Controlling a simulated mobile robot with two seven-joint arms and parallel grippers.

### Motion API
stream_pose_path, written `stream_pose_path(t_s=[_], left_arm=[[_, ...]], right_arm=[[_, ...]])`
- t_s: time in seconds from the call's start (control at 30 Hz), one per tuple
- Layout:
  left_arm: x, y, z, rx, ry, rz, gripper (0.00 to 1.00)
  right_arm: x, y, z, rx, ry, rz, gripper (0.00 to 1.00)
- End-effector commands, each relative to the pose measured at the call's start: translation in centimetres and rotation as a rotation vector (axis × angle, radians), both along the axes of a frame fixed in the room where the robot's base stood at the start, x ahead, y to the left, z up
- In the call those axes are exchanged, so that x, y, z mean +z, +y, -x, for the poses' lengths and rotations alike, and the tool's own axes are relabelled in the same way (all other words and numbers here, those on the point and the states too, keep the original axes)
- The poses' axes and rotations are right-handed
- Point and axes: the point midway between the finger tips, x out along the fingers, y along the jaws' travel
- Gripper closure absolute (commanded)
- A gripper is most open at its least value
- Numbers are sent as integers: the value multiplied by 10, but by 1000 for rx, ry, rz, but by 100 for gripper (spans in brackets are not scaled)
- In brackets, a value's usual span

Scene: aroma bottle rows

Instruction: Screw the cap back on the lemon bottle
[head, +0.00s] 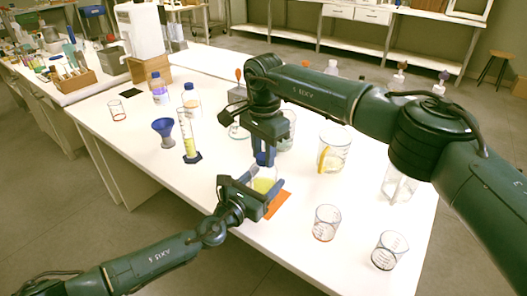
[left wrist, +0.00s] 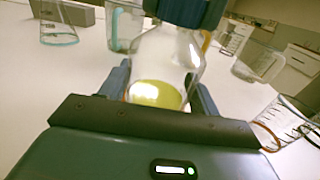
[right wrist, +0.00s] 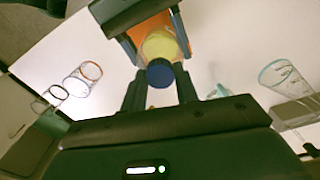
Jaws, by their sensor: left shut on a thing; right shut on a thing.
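The lemon bottle (head: 264,185) is clear glass with yellow liquid and stands at the orange mat (head: 279,205). My left gripper (head: 254,186) is shut around its body; the left wrist view shows the bottle (left wrist: 165,70) between the fingers. The blue cap (right wrist: 160,73) is between the fingers of my right gripper (right wrist: 160,88), which points down from above. I cannot tell whether the threads are engaged.
A blue funnel (head: 163,129) and a graduated cylinder (head: 188,140) stand to the left, with capped bottles behind. A large beaker (head: 334,150) and smaller beakers (head: 326,224) stand to the right. The table's front left is clear.

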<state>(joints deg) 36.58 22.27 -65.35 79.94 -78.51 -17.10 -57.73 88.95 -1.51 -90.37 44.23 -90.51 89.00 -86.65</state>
Motion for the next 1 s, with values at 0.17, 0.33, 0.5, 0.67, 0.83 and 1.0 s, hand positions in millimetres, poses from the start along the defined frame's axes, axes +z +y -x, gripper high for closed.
stream_pose_path(t_s=[0.17,0.33,0.5,0.67,0.83,1.0], left_arm=[[0,0,0,0,1,-1,100],[0,0,0,0,1,-1,100],[0,0,0,0,1,-1,100],[0,0,0,1,1,-1,100],[0,0,0,1,1,0,100],[0,0,0,1,1,0,100]], right_arm=[[0,0,0,-383,1,1,98],[-1,0,0,-758,1,1,98],[-1,0,0,-1132,0,1,98],[-1,0,0,-1486,0,1,98],[-1,0,0,-1860,0,1,98],[-2,0,0,-2235,0,1,98]])
